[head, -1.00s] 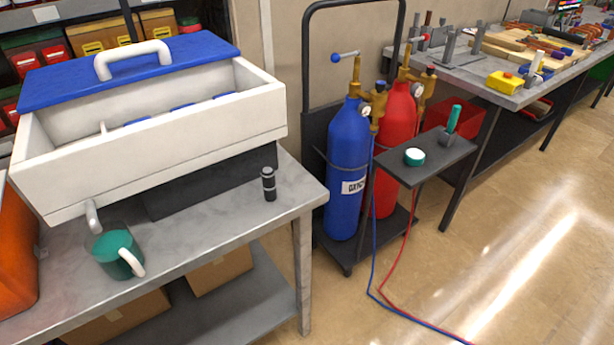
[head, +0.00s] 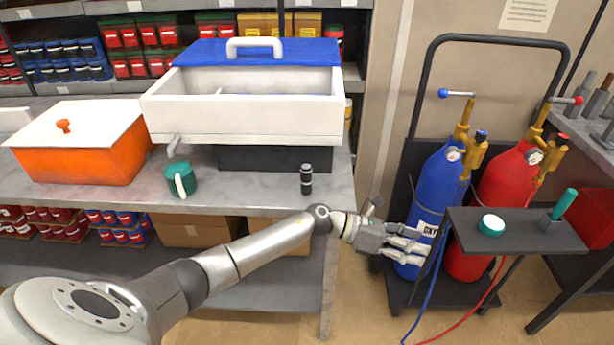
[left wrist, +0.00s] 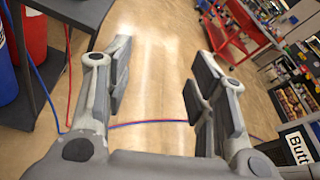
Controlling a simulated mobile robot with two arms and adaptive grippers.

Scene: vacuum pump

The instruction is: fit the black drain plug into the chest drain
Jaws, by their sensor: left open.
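My left gripper (head: 425,248) is open and empty, off the bench's right end in front of the blue cylinder, apart from the plug. My right gripper is not in view.
The green mug (head: 181,179) and an orange box (head: 80,150) stand on the bench (head: 240,193). Blue (head: 436,190) and red (head: 508,182) gas cylinders stand on a cart to the right, behind a small dark shelf (head: 520,238). The bench around the plug is clear.

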